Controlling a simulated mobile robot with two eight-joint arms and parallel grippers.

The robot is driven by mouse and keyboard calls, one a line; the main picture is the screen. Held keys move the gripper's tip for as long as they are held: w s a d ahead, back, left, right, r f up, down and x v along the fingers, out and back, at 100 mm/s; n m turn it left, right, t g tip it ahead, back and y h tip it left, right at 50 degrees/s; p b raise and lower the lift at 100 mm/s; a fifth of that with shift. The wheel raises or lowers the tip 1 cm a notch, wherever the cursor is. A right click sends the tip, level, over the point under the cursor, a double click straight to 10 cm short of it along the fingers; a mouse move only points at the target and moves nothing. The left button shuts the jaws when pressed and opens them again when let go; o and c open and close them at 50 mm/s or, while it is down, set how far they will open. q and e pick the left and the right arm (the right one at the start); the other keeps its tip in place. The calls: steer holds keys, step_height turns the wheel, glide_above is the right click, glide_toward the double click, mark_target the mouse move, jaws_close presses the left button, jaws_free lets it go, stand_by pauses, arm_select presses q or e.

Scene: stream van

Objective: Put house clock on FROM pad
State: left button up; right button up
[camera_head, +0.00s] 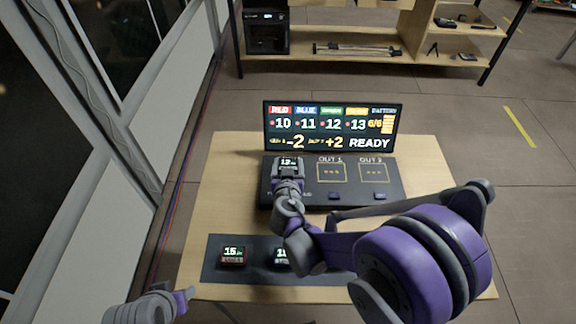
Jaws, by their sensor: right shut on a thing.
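A small dark clock (288,163) with a lit face that seems to start with 12 is at the left end of the black console (325,208). My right gripper (288,180) is shut on this clock from the near side. The FROM pad is not visible; the clock and gripper cover the console's left part, left of the OUT 1 pad (331,173) and OUT 2 pad (373,173). I cannot tell whether the clock touches the console. My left gripper (184,299) is at the bottom left, beside the table, away from the clocks; its jaw opening is unclear.
A dark mat (212,272) at the table's near edge holds a red-edged clock (233,256) and another clock (281,257) partly behind my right arm. A lit display (333,127) reading READY stands behind the console. The table's right side (425,165) is clear.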

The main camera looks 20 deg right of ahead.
steer(key=shift+f, duration=0.1)
steer(key=shift+f, duration=0.15)
steer(key=o, duration=1.4)
